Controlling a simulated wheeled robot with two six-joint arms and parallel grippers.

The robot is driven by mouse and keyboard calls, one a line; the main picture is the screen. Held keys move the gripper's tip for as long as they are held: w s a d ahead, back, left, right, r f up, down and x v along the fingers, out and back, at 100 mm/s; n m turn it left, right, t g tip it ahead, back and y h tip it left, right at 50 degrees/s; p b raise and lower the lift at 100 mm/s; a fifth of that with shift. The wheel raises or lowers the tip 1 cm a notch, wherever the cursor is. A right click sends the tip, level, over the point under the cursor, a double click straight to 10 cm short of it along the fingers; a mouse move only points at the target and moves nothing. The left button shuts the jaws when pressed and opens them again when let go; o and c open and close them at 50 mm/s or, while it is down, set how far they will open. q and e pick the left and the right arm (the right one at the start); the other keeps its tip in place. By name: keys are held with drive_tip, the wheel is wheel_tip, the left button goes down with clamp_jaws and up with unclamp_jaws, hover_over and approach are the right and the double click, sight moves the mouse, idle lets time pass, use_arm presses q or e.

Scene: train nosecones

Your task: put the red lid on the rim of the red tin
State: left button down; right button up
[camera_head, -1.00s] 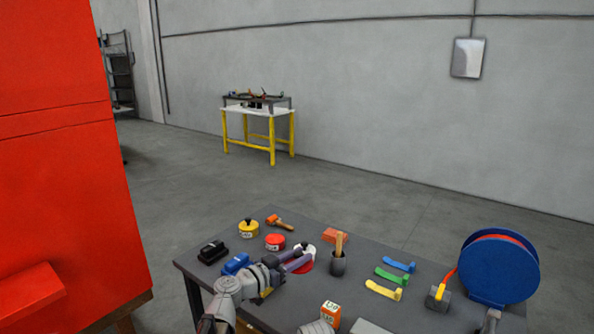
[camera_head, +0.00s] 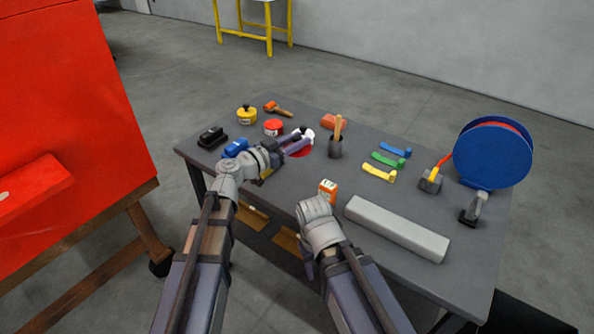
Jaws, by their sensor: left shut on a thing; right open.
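The red tin (camera_head: 273,128), low and round with a pale label, stands on the grey table in the head view. A red disc-like surface, likely the red lid (camera_head: 301,153), shows under my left fingers, right of the tin and apart from it. My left gripper (camera_head: 299,142) is shut at a small dark knob beside a white round shape; its fingers hide much of both, so I cannot tell how these parts join. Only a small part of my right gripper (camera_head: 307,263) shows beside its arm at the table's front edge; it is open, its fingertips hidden.
A yellow tin (camera_head: 246,115) with a black knob, an orange mallet (camera_head: 278,109) and a blue object (camera_head: 235,148) surround the red tin. A dark cup (camera_head: 335,149) stands right of my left gripper.

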use_arm(q)
drive_tip(key=b, duration=0.3)
hover_over(297, 185)
wheel_tip(297, 185, down, 5)
drive_tip(key=shift+r, duration=0.2)
use_arm(e)
wheel_tip(297, 185, down, 4)
drive_tip(key=shift+f, duration=0.25)
use_arm(q)
wheel_tip(297, 185, down, 10)
drive_tip(key=b, duration=0.9)
drive_tip(key=shift+r+b, duration=0.25)
drive_tip(key=shift+b, duration=0.1)
use_arm(e)
wheel_tip(297, 185, down, 10)
drive_tip(key=shift+r, duration=0.2)
use_arm(q)
drive_tip(key=shift+f, duration=0.1)
use_arm(e)
drive_tip(key=shift+f, duration=0.1)
use_arm(q)
drive_tip(key=shift+f, duration=0.15)
drive_tip(key=c, duration=0.6)
unclamp_jaws()
use_arm(e)
drive_tip(key=shift+f, duration=0.1)
use_arm(q)
drive_tip(key=shift+s, duration=0.1)
